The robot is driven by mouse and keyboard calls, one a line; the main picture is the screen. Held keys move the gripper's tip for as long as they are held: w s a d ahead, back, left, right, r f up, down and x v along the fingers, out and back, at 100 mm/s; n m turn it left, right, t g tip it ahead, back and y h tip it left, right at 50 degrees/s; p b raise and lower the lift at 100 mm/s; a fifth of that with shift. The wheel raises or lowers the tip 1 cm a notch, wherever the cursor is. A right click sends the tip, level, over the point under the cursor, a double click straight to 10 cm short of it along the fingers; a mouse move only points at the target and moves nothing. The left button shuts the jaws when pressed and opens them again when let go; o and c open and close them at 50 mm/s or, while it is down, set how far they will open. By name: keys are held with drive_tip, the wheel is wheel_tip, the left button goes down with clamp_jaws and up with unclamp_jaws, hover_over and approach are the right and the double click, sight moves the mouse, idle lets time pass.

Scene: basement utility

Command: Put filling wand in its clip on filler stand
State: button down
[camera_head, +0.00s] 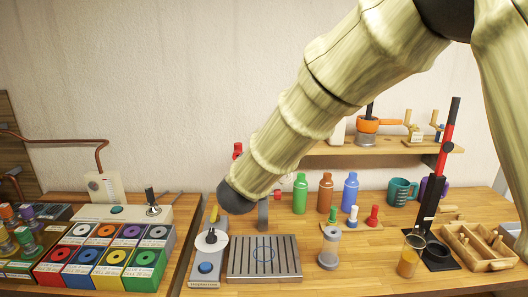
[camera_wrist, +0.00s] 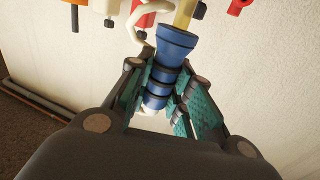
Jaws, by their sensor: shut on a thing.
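In the wrist view my gripper (camera_wrist: 166,80) is shut on a blue ribbed part with dark rings (camera_wrist: 174,45), apparently the handle of the filling wand. The teal finger pads lie on either side of it. A pale yellow piece (camera_wrist: 184,14) shows at its far end, and a pale curved hose (camera_wrist: 142,22) passes beside it. In the head view my arm's dark end is above the left part of the bench, and the gripper and held part are hidden. I cannot tell for sure which thing is the filler stand, and its clip is not clearly visible.
A grey slatted plate (camera_head: 236,272) and a small grey unit with a blue button (camera_head: 205,268) are below my arm. Green (camera_head: 300,194), brown (camera_head: 325,194) and blue (camera_head: 350,191) bottles stand behind. A tall black-and-red post (camera_head: 445,140) and wooden tray (camera_head: 480,250) are at right.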

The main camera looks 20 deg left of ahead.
drive_tip(key=shift+f+b, duration=0.75)
drive_tip(key=shift+f, duration=0.55)
